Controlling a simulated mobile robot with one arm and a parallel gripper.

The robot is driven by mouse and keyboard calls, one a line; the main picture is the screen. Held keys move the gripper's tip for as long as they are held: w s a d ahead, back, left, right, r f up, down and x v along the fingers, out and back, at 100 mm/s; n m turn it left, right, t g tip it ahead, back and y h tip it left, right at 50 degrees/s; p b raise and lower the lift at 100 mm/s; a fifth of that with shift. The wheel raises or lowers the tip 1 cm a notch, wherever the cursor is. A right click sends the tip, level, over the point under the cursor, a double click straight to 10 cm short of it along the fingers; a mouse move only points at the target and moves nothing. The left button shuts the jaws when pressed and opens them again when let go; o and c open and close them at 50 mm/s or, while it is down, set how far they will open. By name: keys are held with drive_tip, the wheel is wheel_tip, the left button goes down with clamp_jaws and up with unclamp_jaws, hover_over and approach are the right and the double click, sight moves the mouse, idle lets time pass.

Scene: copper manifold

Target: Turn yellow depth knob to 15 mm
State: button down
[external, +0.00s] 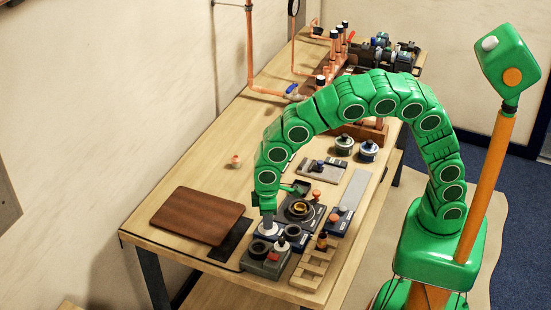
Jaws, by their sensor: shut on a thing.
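The workbench has a cluster of small dark fixtures near its front corner. My green arm arches over the bench, and my gripper (268,221) points down at this cluster. It is shut at a pale grey round part (268,230), and the jaws hide much of what they hold. I cannot tell whether this ring is the yellow depth knob. No scale or millimetre reading is legible.
A brown wooden board (198,215) lies left of my gripper. A slotted wooden rack (312,268) and a grey block with black rings (262,262) stand in front. Copper pipes (252,60) and two round pots (368,151) are farther back. The bench's left-middle is mostly clear.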

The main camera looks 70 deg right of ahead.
drive_tip(key=shift+m, duration=0.6)
drive_tip(key=c, duration=0.9)
unclamp_jaws()
drive_tip(key=shift+r, duration=0.15)
wheel_tip(320, 180, up, 7)
drive_tip(key=shift+r, duration=0.25)
